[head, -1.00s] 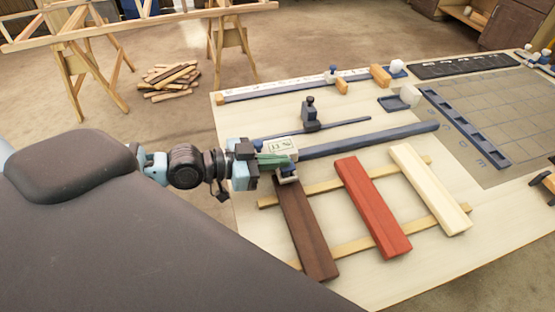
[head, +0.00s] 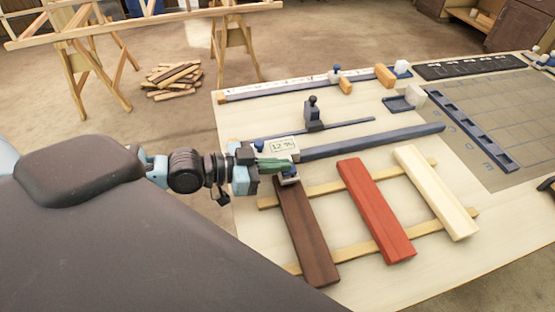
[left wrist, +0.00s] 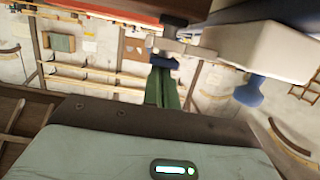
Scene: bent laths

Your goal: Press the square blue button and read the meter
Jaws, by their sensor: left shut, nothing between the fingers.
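The meter (head: 284,148) is a pale box at the upper end of the dark brown lath (head: 305,230). Its greenish display appears to read 12 %. In the left wrist view the meter's pale body (left wrist: 270,48) is at upper right. My left gripper (head: 289,166) has green fingers, shut and empty, just below the display at the meter's front. In the left wrist view its fingertips (left wrist: 164,74) are at a small dark blue block (left wrist: 165,62). I cannot tell whether this is the square button or whether they touch. My right gripper is not in view.
A red lath (head: 375,210) and a cream lath (head: 435,192) lie right of the brown one across two thin strips. A long blue-grey bar (head: 370,141) runs right from the meter. A small dark clamp (head: 313,115) stands behind. Bare tabletop lies at front right.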

